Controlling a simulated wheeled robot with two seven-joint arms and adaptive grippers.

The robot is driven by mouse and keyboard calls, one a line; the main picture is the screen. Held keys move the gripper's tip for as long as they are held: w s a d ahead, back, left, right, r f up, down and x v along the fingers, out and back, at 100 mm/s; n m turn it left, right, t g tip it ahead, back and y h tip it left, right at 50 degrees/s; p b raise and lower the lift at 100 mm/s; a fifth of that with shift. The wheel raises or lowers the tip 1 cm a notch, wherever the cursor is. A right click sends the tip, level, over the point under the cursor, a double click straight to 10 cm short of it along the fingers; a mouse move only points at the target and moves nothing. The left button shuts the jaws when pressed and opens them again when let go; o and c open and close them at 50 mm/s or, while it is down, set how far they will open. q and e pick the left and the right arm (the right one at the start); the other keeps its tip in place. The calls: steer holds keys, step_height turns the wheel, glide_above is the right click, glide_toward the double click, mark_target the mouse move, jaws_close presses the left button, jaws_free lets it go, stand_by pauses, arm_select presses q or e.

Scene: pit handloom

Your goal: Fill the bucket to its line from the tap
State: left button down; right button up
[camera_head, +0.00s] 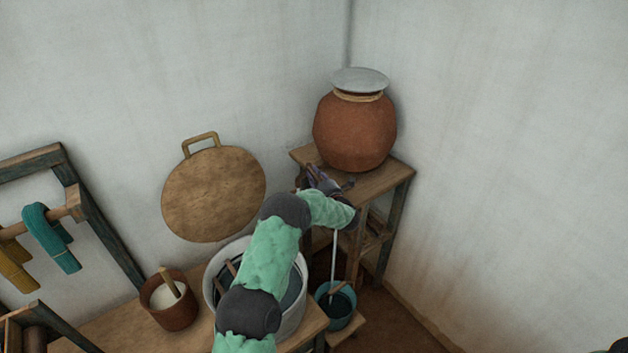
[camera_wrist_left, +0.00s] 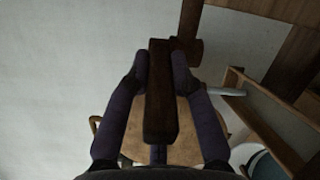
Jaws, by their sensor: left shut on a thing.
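A teal bucket (camera_head: 335,310) with a wooden handle stands low beside the wooden stand. A thin pale vertical streak (camera_head: 334,255), which looks like running water, reaches down into it. Its water level and line are too small to make out. A round clay pot (camera_head: 355,132) with a grey lid sits on the stand. My left gripper (camera_head: 322,182) is at the stand's top, by the pot's lower left side. In the left wrist view its fingers (camera_wrist_left: 160,72) are shut on a dark wooden handle (camera_wrist_left: 160,105), apparently the tap's. The spout is hidden. My right gripper is out of view.
The wooden stand (camera_head: 392,184) is in the corner. A white tub (camera_head: 297,312) and a brown pot (camera_head: 170,312) of white stuff are on a low bench (camera_head: 120,335), below a round board (camera_head: 214,195). A yarn rack (camera_head: 105,232) is at left. Floor at right looks clear.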

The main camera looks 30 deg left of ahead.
arm_select(q)
steer(key=b, duration=0.1)
steer(key=n+g+b, duration=0.1)
steer(key=g+y, duration=0.1)
steer(key=shift+w+d+f+n+b, duration=0.2)
steer(key=shift+w+f+n+b, duration=0.1)
steer(key=shift+b, duration=0.1)
steer(key=shift+w+d+r+n+g+y+b, duration=0.1)
steer(key=shift+w+r+n+g+y+b, duration=0.1)
steer(key=shift+n+g+y+b, duration=0.3)
steer(key=c, duration=1.1)
jaws_free()
steer(key=shift+o, duration=0.2)
steer(key=v, duration=1.2)
steer(key=shift+r, duration=0.25)
steer(key=shift+w, duration=0.1)
